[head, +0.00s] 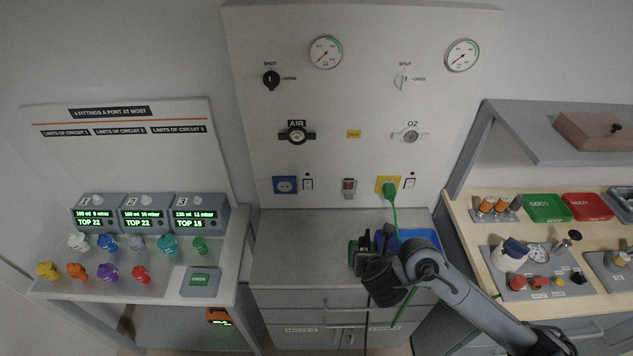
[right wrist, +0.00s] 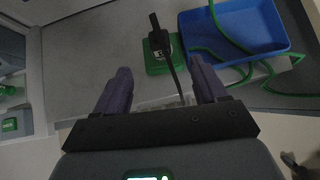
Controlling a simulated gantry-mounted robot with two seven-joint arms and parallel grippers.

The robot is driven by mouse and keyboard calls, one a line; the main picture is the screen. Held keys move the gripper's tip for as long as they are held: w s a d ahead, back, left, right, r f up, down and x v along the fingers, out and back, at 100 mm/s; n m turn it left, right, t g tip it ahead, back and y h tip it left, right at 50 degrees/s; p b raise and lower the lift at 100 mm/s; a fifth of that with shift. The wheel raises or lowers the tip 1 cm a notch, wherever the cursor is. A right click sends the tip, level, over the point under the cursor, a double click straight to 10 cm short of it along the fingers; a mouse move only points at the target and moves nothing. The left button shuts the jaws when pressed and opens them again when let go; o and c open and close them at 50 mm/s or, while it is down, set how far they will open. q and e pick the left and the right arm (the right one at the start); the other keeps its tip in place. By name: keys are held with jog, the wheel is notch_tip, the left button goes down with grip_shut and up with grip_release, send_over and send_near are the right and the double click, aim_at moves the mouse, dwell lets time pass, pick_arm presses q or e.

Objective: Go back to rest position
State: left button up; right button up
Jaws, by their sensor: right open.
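My right arm comes in from the right in the head view, with its gripper (head: 368,262) above the counter under the wall panel. In the right wrist view the two purple fingers of this gripper (right wrist: 162,78) stand wide apart, with nothing held between them. Beyond the fingertips is a green block (right wrist: 158,62) on the grey counter. A black plug-like piece with a dark cable (right wrist: 159,38) shows over the block; I cannot tell whether they touch. My left gripper is in neither view.
A blue tray (right wrist: 268,20) with a green cable lies beside the green block. A green plug (head: 389,188) sits in the yellow wall socket, its cable hanging down. Ventilator units with coloured fittings (head: 110,271) stand at left. A wooden bench (head: 462,222) with small parts is at right.

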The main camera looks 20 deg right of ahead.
jog(key=s+a+f+m+g+y+p, duration=0.1)
jog(key=s+a+f+m, duration=0.1)
jog(key=s+a+f, duration=0.3)
jog(key=s+a+f+m+g+y, duration=0.2)
jog(key=s+a+f, duration=0.15)
jog(key=s, duration=0.45)
jog(key=s+a+f+m+g+y+p, duration=0.1)
jog(key=s+a+f+m, duration=0.2)
jog(key=s+a, duration=0.25)
jog(key=s+d+r+m, duration=0.1)
jog(key=d+r+m, duration=0.1)
jog(key=m, duration=0.8)
jog(key=s+d+r+m, duration=0.2)
jog(key=r+m, duration=0.3)
jog(key=m, duration=0.6)
jog(key=shift+s+g+y, duration=0.3)
jog(key=shift+y, duration=0.1)
jog(key=shift+d, duration=0.1)
